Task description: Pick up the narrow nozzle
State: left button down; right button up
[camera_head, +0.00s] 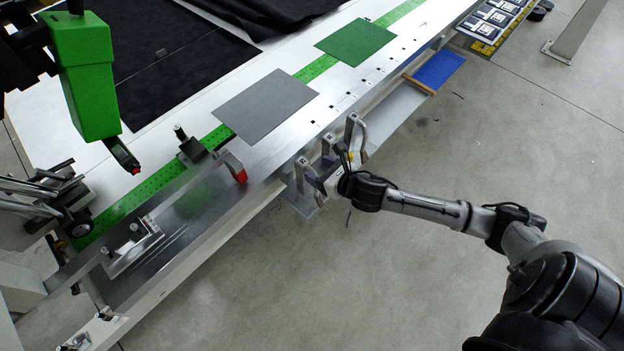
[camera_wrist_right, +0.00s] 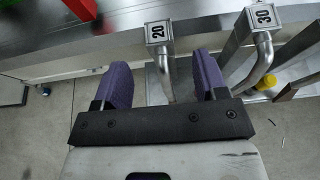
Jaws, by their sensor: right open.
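A metal nozzle marked 20 (camera_wrist_right: 158,34) hangs at the bench edge, its bent tube showing between my fingers in the right wrist view. A nozzle marked 30 (camera_wrist_right: 262,18) hangs to its right, with a bent tube. The marks do not say outright which is the narrow one. My right gripper (camera_wrist_right: 162,76) is open, its purple fingers apart on either side of the 20 tube, with visible gaps. In the head view the right gripper (camera_head: 323,180) is at the nozzle row along the bench's front edge. My left gripper is not in view.
The long bench carries a grey plate (camera_head: 265,105) and a green plate (camera_head: 356,42). A green machine head (camera_head: 88,78) hangs over the left end. A blue panel (camera_head: 439,70) lies beside the bench.

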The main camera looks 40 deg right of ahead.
aim_at(307, 165)
jog(key=shift+x, duration=2.85)
jog(key=shift+f, duration=0.1)
jog(key=c, duration=1.1)
